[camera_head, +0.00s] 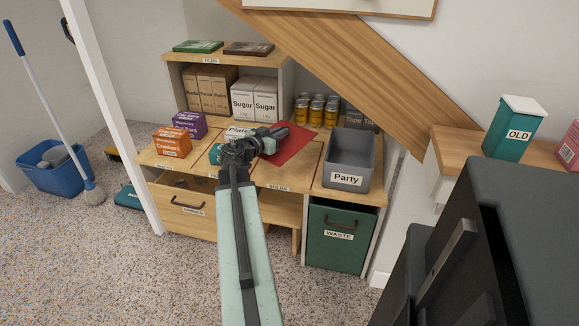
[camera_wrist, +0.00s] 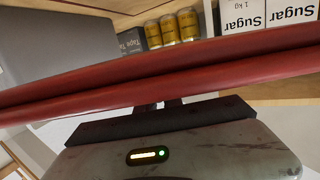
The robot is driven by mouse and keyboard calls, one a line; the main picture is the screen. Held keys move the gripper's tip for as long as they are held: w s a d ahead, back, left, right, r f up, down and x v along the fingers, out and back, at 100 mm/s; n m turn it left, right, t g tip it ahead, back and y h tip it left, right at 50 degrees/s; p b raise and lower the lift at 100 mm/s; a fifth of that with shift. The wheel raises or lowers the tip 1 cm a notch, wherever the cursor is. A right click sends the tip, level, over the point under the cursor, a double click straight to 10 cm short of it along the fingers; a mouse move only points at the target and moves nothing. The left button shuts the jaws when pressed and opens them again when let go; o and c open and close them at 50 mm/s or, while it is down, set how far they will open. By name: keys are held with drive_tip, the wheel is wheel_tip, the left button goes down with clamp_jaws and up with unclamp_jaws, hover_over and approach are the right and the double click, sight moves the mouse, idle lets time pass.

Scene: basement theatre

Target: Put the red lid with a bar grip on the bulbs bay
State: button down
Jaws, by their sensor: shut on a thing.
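The red lid (camera_head: 294,146) is a flat red panel held above the right part of the wooden counter, tilted in the head view. In the wrist view the red lid (camera_wrist: 230,65) spans the whole width, nearly edge-on. My gripper (camera_head: 272,138) is shut on it; the fingers (camera_wrist: 172,104) meet the lid's near side. The bar grip is hidden by the gripper. The counter front below the lid carries a small label (camera_head: 279,188), too small to read surely, perhaps the bulbs bay. The bay opening is not clearly seen under the lid and arm.
A grey Party bin (camera_head: 349,160) stands just right of the lid. Yellow cans (camera_head: 317,110) and sugar boxes (camera_head: 254,100) stand behind. An orange crackers box (camera_head: 172,141) and a Plates box (camera_head: 238,132) are left. A sloping wooden beam (camera_head: 370,75) hangs over the right side.

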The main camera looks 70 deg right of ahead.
drive_tip(key=shift+s+a+f, duration=0.1)
drive_tip(key=shift+s+a, duration=0.15)
drive_tip(key=shift+s, duration=0.25)
drive_tip(key=shift+s+a+f, duration=0.1)
drive_tip(key=shift+s+a, duration=0.15)
drive_tip(key=shift+s, duration=0.25)
wheel_tip(320, 180, down, 10)
drive_tip(key=b, duration=1)
drive_tip(key=shift+w+f, duration=0.1)
drive_tip(key=shift+f, duration=0.05)
drive_tip(key=shift+r, duration=0.2)
drive_tip(key=shift+f, duration=0.15)
drive_tip(key=c, duration=1.5)
unclamp_jaws()
